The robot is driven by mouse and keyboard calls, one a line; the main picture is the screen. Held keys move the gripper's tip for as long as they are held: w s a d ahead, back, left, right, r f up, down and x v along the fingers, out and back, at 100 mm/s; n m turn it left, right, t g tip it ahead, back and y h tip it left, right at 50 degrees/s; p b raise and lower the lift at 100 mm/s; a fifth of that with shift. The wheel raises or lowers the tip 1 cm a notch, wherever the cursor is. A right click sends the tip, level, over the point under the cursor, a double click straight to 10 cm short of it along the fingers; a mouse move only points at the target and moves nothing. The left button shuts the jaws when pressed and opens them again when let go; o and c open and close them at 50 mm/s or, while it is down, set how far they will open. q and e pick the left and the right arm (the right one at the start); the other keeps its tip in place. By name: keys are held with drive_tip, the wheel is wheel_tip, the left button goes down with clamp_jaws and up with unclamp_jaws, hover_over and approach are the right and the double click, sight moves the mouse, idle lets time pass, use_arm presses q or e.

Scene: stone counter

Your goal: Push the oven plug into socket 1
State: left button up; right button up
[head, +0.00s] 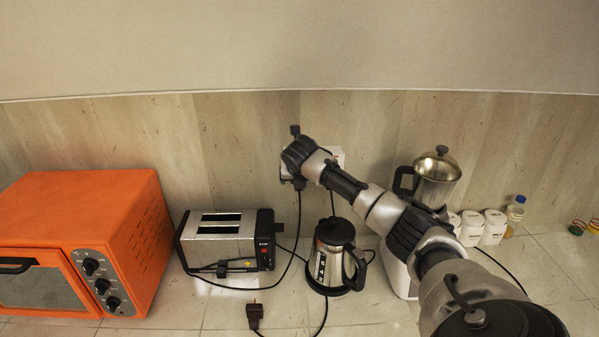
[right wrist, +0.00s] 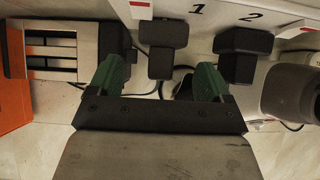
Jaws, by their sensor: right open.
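The orange oven (head: 88,240) stands at the far left; its edge also shows in the right wrist view (right wrist: 12,90). A white socket board (head: 338,155) is on the wall, partly hidden by my right gripper (head: 293,158). In the right wrist view the board (right wrist: 220,14) bears labels 1 and 2. A black plug (right wrist: 162,38) is at the board left of label 1, ahead of my open right gripper (right wrist: 160,80), between the lines of its green fingers. I cannot tell how deep it sits. Its cord runs down and left by the toaster; which appliance it feeds is unclear.
Another black plug (right wrist: 243,50) is below label 2, right of the right finger. A loose plug (head: 254,315) lies on the counter's front.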

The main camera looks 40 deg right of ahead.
drive_tip(key=b+v, duration=0.2)
drive_tip(key=v, duration=0.6)
drive_tip(key=shift+s+a+r, duration=0.2)
drive_tip(key=shift+s+r, duration=0.05)
drive_tip(key=shift+r, duration=0.05)
